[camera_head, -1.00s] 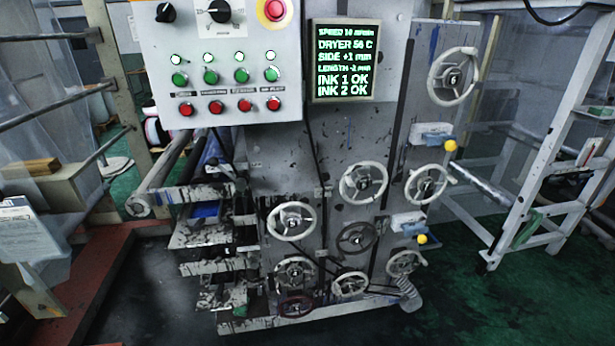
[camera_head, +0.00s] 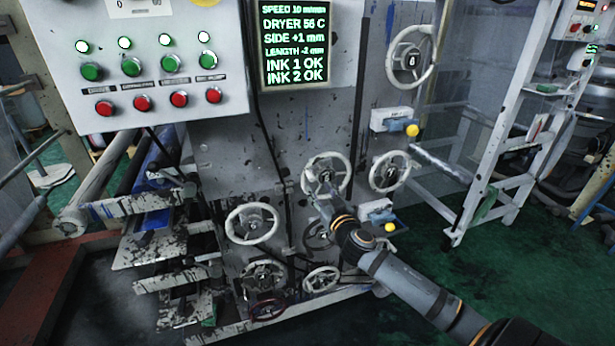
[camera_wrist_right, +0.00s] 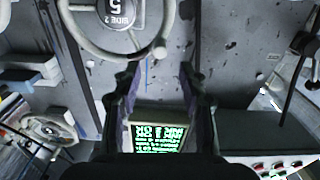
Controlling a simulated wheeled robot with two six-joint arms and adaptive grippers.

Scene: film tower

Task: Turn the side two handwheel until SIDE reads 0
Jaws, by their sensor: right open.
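The side two handwheel (camera_head: 347,176) is a pale, worn wheel on the machine's front. In the right wrist view its hub (camera_wrist_right: 117,12) carries an upside-down "SIDE 2" and "5". My right gripper (camera_head: 317,197) reaches its lower left part from below. In the right wrist view the open fingers (camera_wrist_right: 160,75) have the wheel's rim just beyond their tips, near the gap between them. I cannot tell whether they touch. The display (camera_head: 294,42) reads SIDE +1 mm in green. My left gripper is not in view.
Other handwheels surround it: one to the right (camera_head: 390,158), one at the lower left (camera_head: 253,210), and several below. A box with a yellow knob (camera_head: 388,227) sits at lower right. A white ladder frame (camera_head: 490,130) stands right. Green floor at right is open.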

